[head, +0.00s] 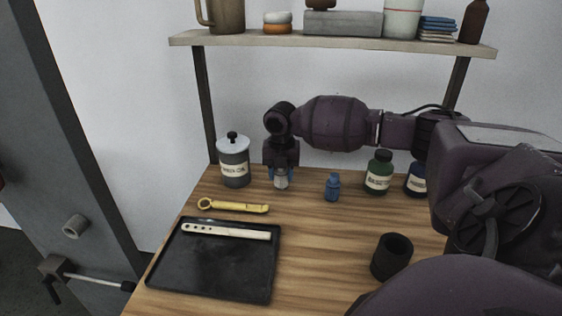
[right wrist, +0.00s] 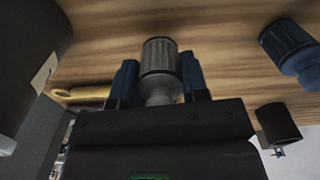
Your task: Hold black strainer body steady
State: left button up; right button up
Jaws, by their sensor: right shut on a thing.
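My right gripper (head: 281,181) points down at the back of the wooden table, between the white-lidded canister and a small blue bottle. Its blue fingers are shut on a small grey ribbed piece (right wrist: 160,62), which shows between the fingertips in the right wrist view. A pale lower part of this piece shows in the head view. A black open-topped cylinder (head: 391,258) stands upright at the front right of the table, apart from the gripper. It looks like the black strainer body, but I cannot tell for certain. My left gripper is not in view.
The canister (head: 233,163) stands close left of the gripper, the blue bottle (head: 332,187) to its right. Green (head: 379,172) and dark blue (head: 416,180) jars stand further right. A yellow tool (head: 233,206) lies behind a black tray (head: 208,274) holding a pale perforated strip (head: 226,231). The table's middle is clear.

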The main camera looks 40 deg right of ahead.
jog(key=shift+f, duration=1.1)
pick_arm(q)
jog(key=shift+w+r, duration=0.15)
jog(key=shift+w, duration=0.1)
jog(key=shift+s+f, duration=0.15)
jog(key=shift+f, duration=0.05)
pick_arm(e)
jog(key=shift+f, duration=0.1)
jog(key=o, duration=0.9)
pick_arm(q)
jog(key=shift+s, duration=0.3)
pick_arm(e)
jog(key=shift+f, duration=0.1)
